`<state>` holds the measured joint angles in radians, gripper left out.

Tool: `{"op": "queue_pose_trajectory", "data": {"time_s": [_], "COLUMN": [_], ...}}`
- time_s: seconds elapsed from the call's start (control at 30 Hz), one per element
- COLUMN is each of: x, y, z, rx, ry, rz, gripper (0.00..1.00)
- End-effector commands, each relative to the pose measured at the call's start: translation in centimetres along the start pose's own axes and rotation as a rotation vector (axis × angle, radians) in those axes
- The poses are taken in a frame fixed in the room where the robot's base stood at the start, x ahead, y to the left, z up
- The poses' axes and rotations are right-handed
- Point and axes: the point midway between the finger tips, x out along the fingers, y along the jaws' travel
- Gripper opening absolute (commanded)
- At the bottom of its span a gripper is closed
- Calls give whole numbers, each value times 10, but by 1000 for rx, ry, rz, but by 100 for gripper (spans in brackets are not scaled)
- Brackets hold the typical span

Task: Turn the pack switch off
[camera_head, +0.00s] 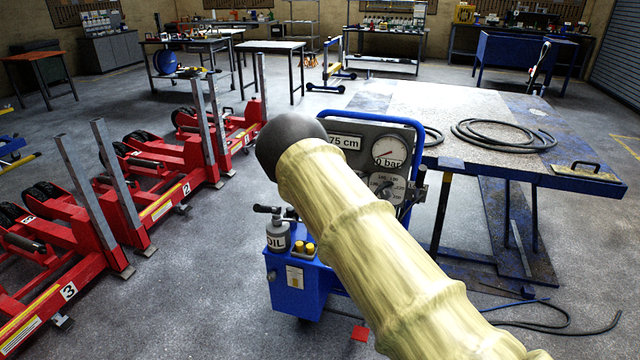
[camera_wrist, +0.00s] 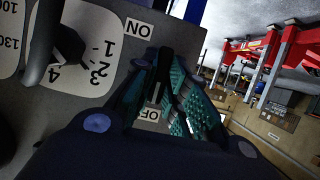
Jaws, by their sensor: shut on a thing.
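The pack's control panel (camera_wrist: 184,32) fills the left of the wrist view, with an ON label (camera_wrist: 138,28) above an OFF label (camera_wrist: 149,115). A dark switch lever (camera_wrist: 164,63) stands between these labels. My gripper (camera_wrist: 160,88), with teal ribbed fingers, is shut on the lever. The fingers partly cover the lever and the OFF label, so I cannot tell which way it is set. In the head view, the pack (camera_head: 297,287) is a blue unit with a grey panel reading 75 cm and 0 bar; my arm hides the switch and gripper there.
A selector knob (camera_wrist: 66,48) on a numbered white plate sits beside the switch. A grey oil can (camera_head: 279,236) stands on the pack. A blue-framed table (camera_head: 450,100) with coiled hoses is behind it. Red numbered jacks (camera_head: 150,213) line the left floor.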

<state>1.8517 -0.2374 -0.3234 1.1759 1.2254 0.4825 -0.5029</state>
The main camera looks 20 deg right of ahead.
Motion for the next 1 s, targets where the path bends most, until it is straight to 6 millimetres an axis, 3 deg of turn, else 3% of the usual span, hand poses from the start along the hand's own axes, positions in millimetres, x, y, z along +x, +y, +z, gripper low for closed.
{"op": "queue_pose_trajectory", "data": {"time_s": [0.23, 0.27, 0.37, 0.77, 1.0], "x": [0, 0, 0, -3, -31], "y": [-1, -1, 0, 0, 0], "z": [1, 1, 0, 0, -1], "rx": [-2, -2, -1, 0, -2], "ry": [0, 0, 0, 0, 0], "rz": [-1, -1, -1, 0, 0], "gripper": [0, 18, 36, 36, 36]}}
